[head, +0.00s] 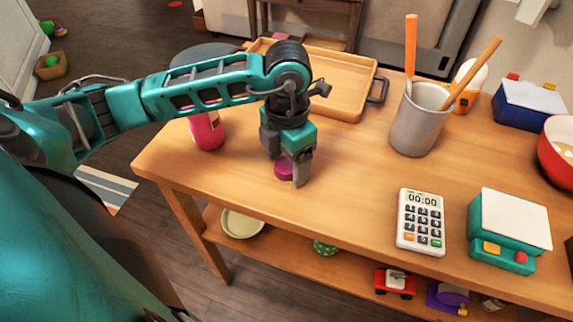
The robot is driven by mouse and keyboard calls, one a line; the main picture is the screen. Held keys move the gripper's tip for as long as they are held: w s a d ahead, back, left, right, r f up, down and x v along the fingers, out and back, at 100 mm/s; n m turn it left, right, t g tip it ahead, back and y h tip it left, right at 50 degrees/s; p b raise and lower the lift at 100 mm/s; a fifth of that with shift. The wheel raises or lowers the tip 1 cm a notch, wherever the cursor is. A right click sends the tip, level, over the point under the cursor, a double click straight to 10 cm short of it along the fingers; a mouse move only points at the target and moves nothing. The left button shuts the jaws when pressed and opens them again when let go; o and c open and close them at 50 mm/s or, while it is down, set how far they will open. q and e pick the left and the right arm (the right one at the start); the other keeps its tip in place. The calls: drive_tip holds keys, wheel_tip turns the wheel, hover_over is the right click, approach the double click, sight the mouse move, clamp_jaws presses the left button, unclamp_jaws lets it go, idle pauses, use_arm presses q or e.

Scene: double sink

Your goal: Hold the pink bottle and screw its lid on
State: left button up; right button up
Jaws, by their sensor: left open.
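The pink bottle (207,132) stands upright on the wooden table near its left end. My left forearm passes in front of its upper part, so its top is mostly hidden. A small magenta lid (283,172) lies on the table to the right of the bottle. My left gripper (294,180) points down over the lid, its fingers open and down beside it. One finger hides part of the lid, and I cannot tell whether they touch. My right gripper is not in the view.
A wooden tray (375,105) lies behind my left arm. A grey utensil holder (418,122) stands right of the gripper. A white timer (421,222) and a teal scale (508,222) are at the front right. The table (345,185) between lid and timer is clear.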

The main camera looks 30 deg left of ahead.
sight(288, 164)
use_arm(q)
drive_tip(key=shift+c, duration=0.3)
drive_tip(key=c, duration=1)
drive_tip(key=shift+r, duration=0.1)
wheel_tip(288, 164, up, 20)
drive_tip(key=p, duration=0.3)
